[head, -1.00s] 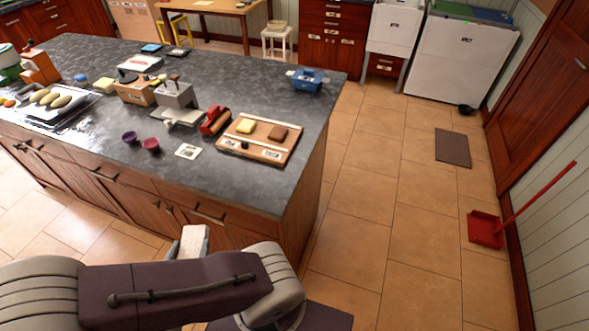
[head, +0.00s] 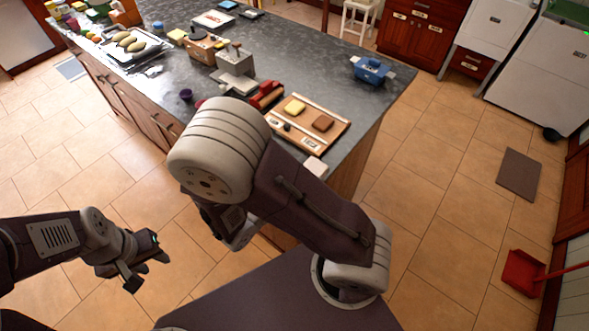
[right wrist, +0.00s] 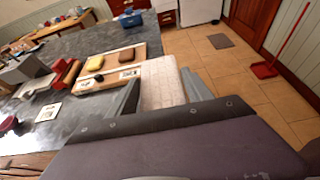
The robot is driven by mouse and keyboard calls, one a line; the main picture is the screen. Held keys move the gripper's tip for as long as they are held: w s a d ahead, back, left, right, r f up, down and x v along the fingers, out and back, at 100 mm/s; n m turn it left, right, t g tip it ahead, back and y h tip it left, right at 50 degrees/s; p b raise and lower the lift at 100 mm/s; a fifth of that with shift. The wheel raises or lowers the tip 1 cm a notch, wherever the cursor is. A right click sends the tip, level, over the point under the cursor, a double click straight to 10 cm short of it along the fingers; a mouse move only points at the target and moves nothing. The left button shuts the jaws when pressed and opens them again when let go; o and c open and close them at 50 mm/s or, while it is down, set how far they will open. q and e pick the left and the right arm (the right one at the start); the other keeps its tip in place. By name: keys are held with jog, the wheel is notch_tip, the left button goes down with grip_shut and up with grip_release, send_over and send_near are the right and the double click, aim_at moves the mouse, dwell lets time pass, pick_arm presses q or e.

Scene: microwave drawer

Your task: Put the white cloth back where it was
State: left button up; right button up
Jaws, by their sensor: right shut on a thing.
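The white cloth (right wrist: 162,84), a pale folded block, is between the fingers of my right gripper (right wrist: 164,92) in the right wrist view. The gripper is shut on it, over the counter's edge beside the wooden board. A pale end of the cloth (head: 316,167) shows past my right arm in the head view, where that gripper itself is hidden. The wooden board (head: 335,127) carries a yellow block (head: 295,107), a brown block (head: 323,123) and small labels. My left gripper (head: 143,269) is open and empty above the floor at the lower left.
The dark counter (head: 330,65) holds a blue pot (head: 371,70), a red item (head: 267,95), a grey block (head: 235,65) and a tray (head: 130,47). A white card (right wrist: 48,111) lies left of the board. Tiled floor to the right is mostly open, with a mat (head: 519,174) and red dustpan (head: 523,272).

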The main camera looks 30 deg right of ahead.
jog(key=w+f, duration=0.2)
jog(key=w, duration=0.1)
jog(key=w+f, duration=0.2)
jog(key=w, duration=0.2)
jog(key=w+d+f+p, duration=0.1)
jog(key=w+f, duration=0.1)
jog(key=w, duration=0.1)
jog(key=shift+w+f, duration=0.15)
jog(key=shift+w, duration=0.1)
notch_tip(320, 180, down, 4)
jog(key=shift+r, duration=0.1)
jog(key=shift+f, duration=0.25)
jog(key=o, duration=1.1)
